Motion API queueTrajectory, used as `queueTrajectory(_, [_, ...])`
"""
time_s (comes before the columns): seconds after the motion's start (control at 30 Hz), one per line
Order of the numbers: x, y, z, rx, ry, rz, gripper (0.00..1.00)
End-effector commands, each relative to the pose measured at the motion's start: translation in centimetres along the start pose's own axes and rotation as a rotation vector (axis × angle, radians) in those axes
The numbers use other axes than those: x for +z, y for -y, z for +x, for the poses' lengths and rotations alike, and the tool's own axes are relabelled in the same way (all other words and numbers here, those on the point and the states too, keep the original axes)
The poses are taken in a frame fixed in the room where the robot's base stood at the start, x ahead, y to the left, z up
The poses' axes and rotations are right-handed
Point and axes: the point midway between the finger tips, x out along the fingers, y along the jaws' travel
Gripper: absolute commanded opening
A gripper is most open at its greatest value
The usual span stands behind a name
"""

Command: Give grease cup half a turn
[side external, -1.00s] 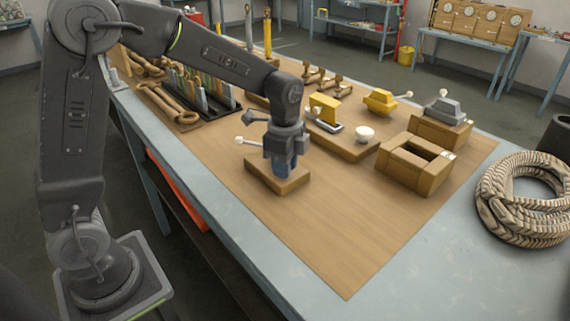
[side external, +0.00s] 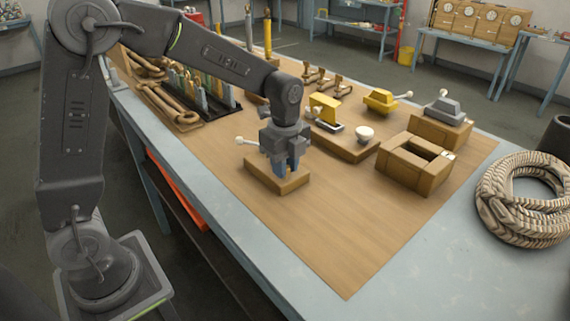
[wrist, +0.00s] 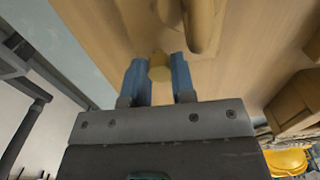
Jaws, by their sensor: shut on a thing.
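My gripper (side external: 288,168) points down over a low wooden block (side external: 292,186) near the front edge of the mat. In the wrist view the blue fingers of my gripper (wrist: 159,80) stand on both sides of a small brass-coloured piece (wrist: 160,66), which appears to be the grease cup. The jaws are shut on it. In the side view the cup is hidden by the fingers and the gripper body. A small lever with a white ball (side external: 240,141) shows just left of the gripper.
A wooden stand with a white knob (side external: 365,134) and a yellow piece (side external: 325,106) is close behind. A hollow wooden box (side external: 413,173) stands to the right, a coiled rope (side external: 527,198) beyond it. The mat's front right (side external: 350,235) is clear.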

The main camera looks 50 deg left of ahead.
Motion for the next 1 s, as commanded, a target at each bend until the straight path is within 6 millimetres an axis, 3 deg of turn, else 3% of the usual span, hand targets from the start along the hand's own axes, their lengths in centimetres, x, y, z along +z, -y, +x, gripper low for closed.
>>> queueTrajectory(0.2, [0.0, 0.1, -0.1, -0.004, -0.001, -0.002, 0.0])
queueTrajectory(0.23, [0.0, 0.1, -0.1, -0.004, -0.001, -0.002, 0.26])
queueTrajectory(0.5, [0.0, 0.0, -0.1, -0.002, -0.001, -0.002, 0.5])
queueTrajectory(0.77, [0.0, 0.0, -0.2, -0.001, 0.0, -0.002, 0.5])
queueTrajectory(1.0, [0.0, 0.1, -3.6, -0.007, 0.0, -0.002, 0.5])
